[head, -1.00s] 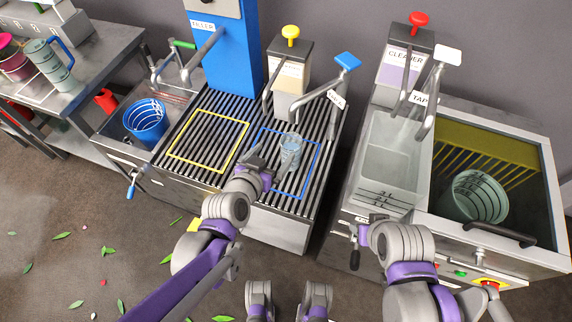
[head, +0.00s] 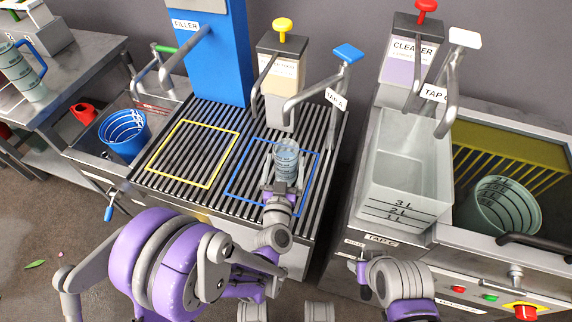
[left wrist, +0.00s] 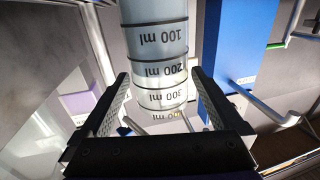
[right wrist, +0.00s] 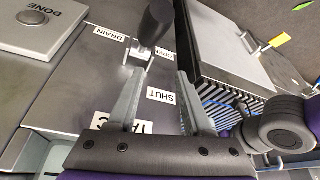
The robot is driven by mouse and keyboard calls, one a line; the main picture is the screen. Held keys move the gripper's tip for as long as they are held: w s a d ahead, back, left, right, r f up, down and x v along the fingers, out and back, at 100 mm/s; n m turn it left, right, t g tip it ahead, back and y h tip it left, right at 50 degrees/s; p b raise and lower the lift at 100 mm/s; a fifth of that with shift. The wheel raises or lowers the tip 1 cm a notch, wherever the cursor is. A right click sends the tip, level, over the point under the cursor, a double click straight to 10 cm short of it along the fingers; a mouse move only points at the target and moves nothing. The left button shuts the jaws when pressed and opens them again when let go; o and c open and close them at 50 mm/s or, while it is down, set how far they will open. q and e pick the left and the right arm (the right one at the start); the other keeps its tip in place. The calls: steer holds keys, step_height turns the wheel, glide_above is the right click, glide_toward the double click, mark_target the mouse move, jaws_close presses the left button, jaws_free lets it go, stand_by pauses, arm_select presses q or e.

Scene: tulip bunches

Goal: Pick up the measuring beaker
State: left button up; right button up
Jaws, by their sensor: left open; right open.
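The measuring beaker (head: 286,158) is a small clear cylinder standing on the slatted grate inside the blue square outline. In the left wrist view the beaker (left wrist: 157,60) shows upside down, with black millilitre marks. My left gripper (head: 283,186) is open, with its fingers at the near side of the beaker. In the left wrist view its two fingers (left wrist: 162,88) stand to either side of the beaker's marked end, with gaps visible. My right gripper (right wrist: 155,85) is open and empty near a black-knobbed lever on a panel labelled DRAIN and SHUT.
Tap A (head: 330,85) reaches over the grate behind the beaker. The blue filler column (head: 215,60) stands at the back left. A clear tank (head: 405,170) and a sink with a large marked bucket (head: 497,205) are at the right. The yellow square (head: 195,152) is empty.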

mark_target(287, 147)
arm_select(q)
steer(key=w, duration=0.5)
steer(key=shift+w+d+r, duration=0.25)
steer(key=shift+w+d, duration=0.05)
steer(key=c, duration=1.5)
